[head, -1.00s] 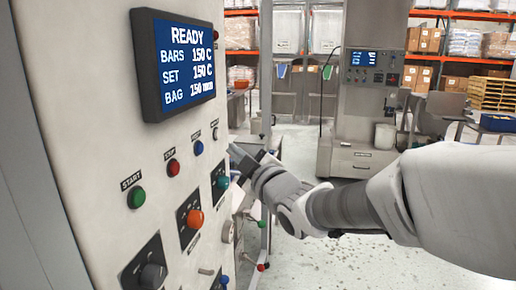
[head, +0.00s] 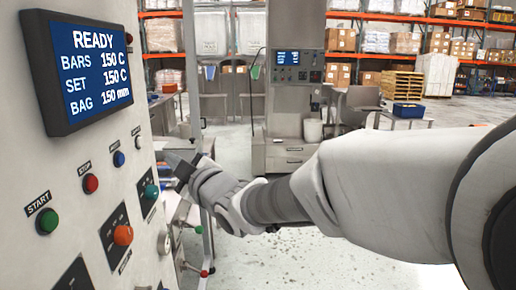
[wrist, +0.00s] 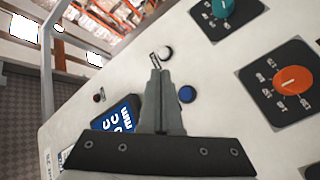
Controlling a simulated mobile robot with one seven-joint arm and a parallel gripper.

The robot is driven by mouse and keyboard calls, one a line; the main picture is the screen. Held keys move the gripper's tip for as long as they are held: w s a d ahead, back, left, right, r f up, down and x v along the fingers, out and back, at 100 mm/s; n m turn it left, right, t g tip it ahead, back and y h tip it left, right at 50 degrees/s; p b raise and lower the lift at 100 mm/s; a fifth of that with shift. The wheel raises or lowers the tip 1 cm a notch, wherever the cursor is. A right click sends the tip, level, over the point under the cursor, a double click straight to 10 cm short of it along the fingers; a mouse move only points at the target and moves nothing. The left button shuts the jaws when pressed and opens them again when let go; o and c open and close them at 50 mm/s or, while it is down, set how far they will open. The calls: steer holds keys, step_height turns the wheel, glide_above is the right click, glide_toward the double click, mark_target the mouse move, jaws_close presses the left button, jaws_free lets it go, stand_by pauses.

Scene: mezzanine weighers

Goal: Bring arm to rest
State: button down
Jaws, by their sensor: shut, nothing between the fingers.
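My arm reaches in from the right in the head view, and my gripper (head: 174,163) is close to the right edge of the control panel (head: 110,215). In the wrist view the fingers of my gripper (wrist: 157,75) are shut together with nothing between them. They point toward a white button (wrist: 166,53) with a blue button (wrist: 187,94) beside them. I cannot tell whether the fingertips touch the panel.
The screen (head: 90,68) reads READY, BARS 150 C, SET 150 C, BAG 150 mm. Below it are a green START button (head: 47,221), a red button (head: 91,183), and an orange knob (head: 123,235). A grey machine (head: 295,110) stands behind. Speckled floor lies open below my arm.

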steer(key=s+d+f+m+h, duration=0.2)
steer(key=d+m+h, duration=0.3)
steer(key=d, duration=0.7)
steer(key=s+d+f+m+h, duration=0.15)
steer(key=d+m+h, duration=0.35)
steer(key=d, duration=0.6)
steer(key=s+d+f+m+g+h, duration=0.1)
steer(key=s+d+f+m+g, duration=0.2)
steer(key=s+d, duration=0.3)
steer(key=s+d+f+m+g+h, duration=0.2)
steer(key=s+d+f+m, duration=0.3)
steer(key=s, duration=0.8)
steer(key=shift+s+d+f+m+g, duration=0.4)
steer(key=shift+d+f+g, duration=0.25)
steer(key=shift+d+g, duration=0.3)
steer(key=shift+a, duration=0.15)
